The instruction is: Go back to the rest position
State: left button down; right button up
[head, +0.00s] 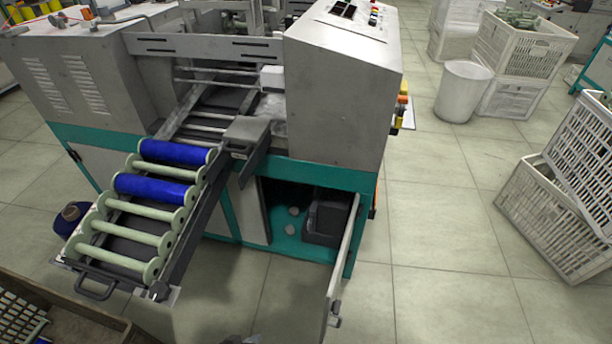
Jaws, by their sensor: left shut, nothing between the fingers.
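I cannot make out either of my grippers in the head view. The winding machine (345,75) is grey with a teal base and stands at centre and left. A sloping rack (172,262) comes out of its front toward the lower left. Two blue bobbins lie across the upper part of the rack, one higher (177,151) and one just below it (150,188). Pale green rollers (128,235) lie lower down, without blue on them. A dark handle (97,290) is at the rack's lower end.
A cabinet door (343,255) stands open over the floor; a black box (328,220) sits inside. A blue cone (70,217) stands left of the rack. Crates (550,215) and a white bin (462,92) are at right. A box (95,322) fills the lower left corner. Floor right of centre is clear.

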pick_arm(q)
jog(key=s+a+r+m+g+y, duration=0.25)
jog(key=s+a+g+y, duration=0.25)
jog(key=s+a, duration=0.3)
jog(key=s+a+f+p, duration=0.3)
jog(key=s+f+p, duration=0.2)
jog(key=s+p, duration=0.2)
jog(key=s+a+f+g+p, duration=0.1)
jog(key=s+a+f+p, duration=0.2)
jog(key=s+f+p, duration=0.3)
jog(key=s+p, duration=0.1)
jog(key=s, duration=0.3)
jog(key=shift+s+f+y, duration=0.15)
jog(key=shift+s+y, duration=0.05)
jog(key=shift+y, duration=0.2)
pick_arm(e)
jog(key=s+d+f, duration=0.2)
jog(key=s+f, duration=0.4)
jog(key=s, duration=0.3)
jog(key=s+d+f+g, duration=0.1)
jog(key=s+f, duration=0.4)
jog(key=s, duration=0.5)
jog(key=shift+d+f+n+g, duration=0.3)
jog(key=shift+d+f, duration=0.1)
jog(key=shift+d, duration=0.45)
